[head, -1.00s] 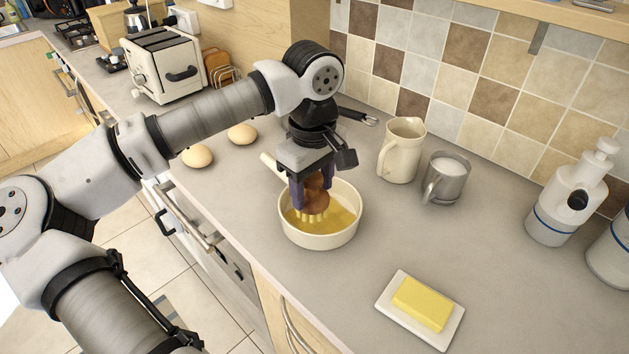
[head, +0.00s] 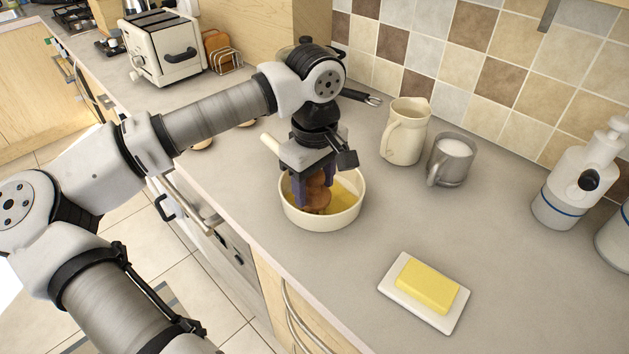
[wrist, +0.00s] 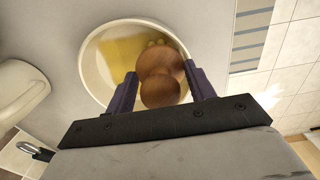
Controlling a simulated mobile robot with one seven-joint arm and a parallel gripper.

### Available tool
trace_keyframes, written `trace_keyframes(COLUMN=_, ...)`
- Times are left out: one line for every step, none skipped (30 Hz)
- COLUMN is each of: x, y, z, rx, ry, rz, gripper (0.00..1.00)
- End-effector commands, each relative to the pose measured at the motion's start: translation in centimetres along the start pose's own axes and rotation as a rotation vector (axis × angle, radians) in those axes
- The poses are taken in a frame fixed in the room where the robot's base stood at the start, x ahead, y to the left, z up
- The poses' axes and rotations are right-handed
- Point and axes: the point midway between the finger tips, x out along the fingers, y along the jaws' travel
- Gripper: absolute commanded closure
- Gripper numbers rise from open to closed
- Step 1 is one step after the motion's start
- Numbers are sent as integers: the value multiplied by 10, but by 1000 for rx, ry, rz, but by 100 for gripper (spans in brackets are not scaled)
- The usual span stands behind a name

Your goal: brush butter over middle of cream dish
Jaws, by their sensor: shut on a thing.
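The cream dish (head: 331,221) stands on the counter with a layer of yellow melted butter (head: 345,195) on its bottom. My gripper (head: 314,190) is over the dish, its purple fingers shut on a brown wooden brush (head: 318,199). In the wrist view the brush (wrist: 160,75) sits between the two fingers, its head inside the dish (wrist: 88,65). Its bristles are low at the butter; whether they press on the bottom is hidden. In the head view my gripper hides the left part of the dish's inside.
A butter block (head: 427,287) lies on a white plate (head: 447,320) at the front right. A cream jug (head: 403,135) and a grey mug (head: 449,162) stand behind the dish, right. A toaster (head: 163,48) is at the back left.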

Motion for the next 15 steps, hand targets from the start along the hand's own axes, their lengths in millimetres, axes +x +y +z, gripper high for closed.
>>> trace_keyframes(x=0, y=0, z=0, rx=0, ry=0, rz=0, gripper=67)
trace_keyframes(x=0, y=0, z=0, rx=0, ry=0, rz=0, gripper=67)
trace_keyframes(x=0, y=0, z=0, rx=0, ry=0, rz=0, gripper=67)
trace_keyframes(x=1, y=0, z=0, rx=0, ry=0, rz=0, gripper=67)
trace_keyframes(x=1, y=0, z=0, rx=0, ry=0, rz=0, gripper=67)
trace_keyframes(x=2, y=0, z=0, rx=0, ry=0, rz=0, gripper=67)
trace_keyframes(x=3, y=0, z=0, rx=0, ry=0, rz=0, gripper=67)
trace_keyframes(x=3, y=0, z=0, rx=0, ry=0, rz=0, gripper=67)
trace_keyframes(x=4, y=0, z=0, rx=0, ry=0, rz=0, gripper=67)
trace_keyframes(x=5, y=0, z=0, rx=0, ry=0, rz=0, gripper=67)
trace_keyframes(x=6, y=0, z=0, rx=0, ry=0, rz=0, gripper=67)
trace_keyframes(x=6, y=0, z=0, rx=0, ry=0, rz=0, gripper=67)
trace_keyframes(x=7, y=0, z=0, rx=0, ry=0, rz=0, gripper=67)
trace_keyframes(x=7, y=0, z=0, rx=0, ry=0, rz=0, gripper=67)
trace_keyframes(x=8, y=0, z=0, rx=0, ry=0, rz=0, gripper=67)
